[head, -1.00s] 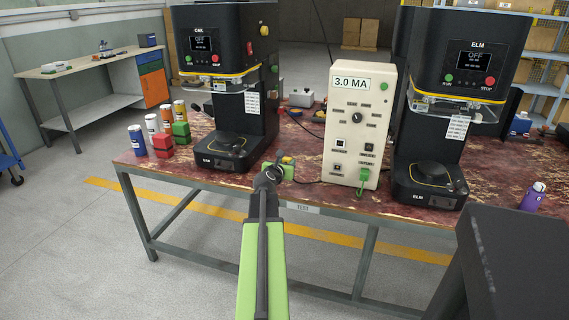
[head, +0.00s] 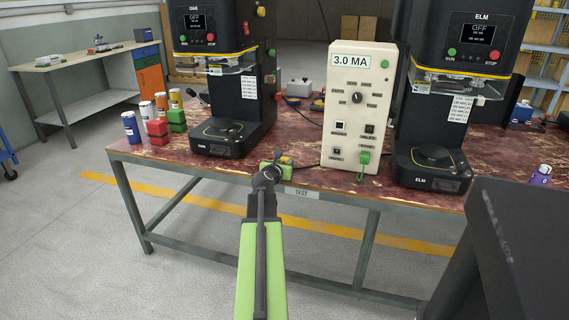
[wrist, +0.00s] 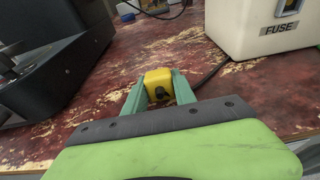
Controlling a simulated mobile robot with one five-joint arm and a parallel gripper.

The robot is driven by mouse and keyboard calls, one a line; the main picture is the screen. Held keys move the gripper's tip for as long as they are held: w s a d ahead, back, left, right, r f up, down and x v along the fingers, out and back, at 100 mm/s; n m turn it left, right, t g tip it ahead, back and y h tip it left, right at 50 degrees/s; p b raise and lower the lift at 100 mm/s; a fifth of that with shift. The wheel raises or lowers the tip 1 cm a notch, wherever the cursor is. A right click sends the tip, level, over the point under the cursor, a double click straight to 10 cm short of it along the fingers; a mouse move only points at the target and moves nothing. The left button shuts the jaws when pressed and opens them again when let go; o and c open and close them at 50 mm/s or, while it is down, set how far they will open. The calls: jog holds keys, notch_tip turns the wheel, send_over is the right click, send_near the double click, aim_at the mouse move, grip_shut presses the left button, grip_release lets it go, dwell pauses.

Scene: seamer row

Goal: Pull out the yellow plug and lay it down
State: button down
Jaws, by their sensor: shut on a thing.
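The yellow plug (wrist: 158,80) is between the two green fingers of my gripper (wrist: 160,92) in the wrist view. My gripper is shut on it, above or at the worn red tabletop (wrist: 95,125); I cannot tell whether it touches. In the head view, my gripper (head: 276,168) is at the table's front edge, with a bit of the yellow plug (head: 287,160) showing. No socket shows around the plug. A dark cable lies to the right of the plug in the wrist view.
The cream 3.0 MA box (head: 352,105), with a green plug (head: 364,158), stands right of my gripper. The OAK machine (head: 222,135) is to the left and the ELM machine (head: 435,160) to the right. Coloured blocks and cans stand far left. Bare tabletop lies around my gripper.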

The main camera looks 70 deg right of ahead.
jog(key=c, duration=0.9)
grip_release()
jog(key=shift+c, duration=0.2)
